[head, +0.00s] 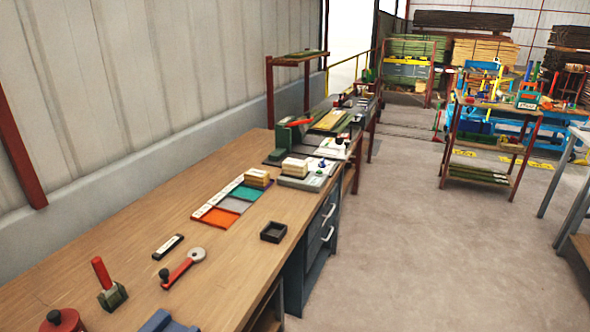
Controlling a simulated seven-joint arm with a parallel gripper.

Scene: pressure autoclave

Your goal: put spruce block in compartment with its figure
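A flat sorting board on the wooden bench has an orange (209,219), a grey (234,204) and a teal (247,193) compartment, with a white label strip (216,201) along the left side. The figures on the strip are too small to read. A stack of pale wood blocks (257,178) is at the board's far end, by the teal compartment. Another pale wood stack (295,167) sits on a grey-white device (303,182) to the right. I cannot tell which block is spruce. The orange and grey compartments look empty. My gripper is not in view.
A small black tray (273,232) lies near the bench's right edge. A dark bar (168,246), a red-handled tool (184,268), a red-handled stamp-like object (108,284) and a red round pot (63,320) are nearer. Bare bench (150,215) lies left of the board.

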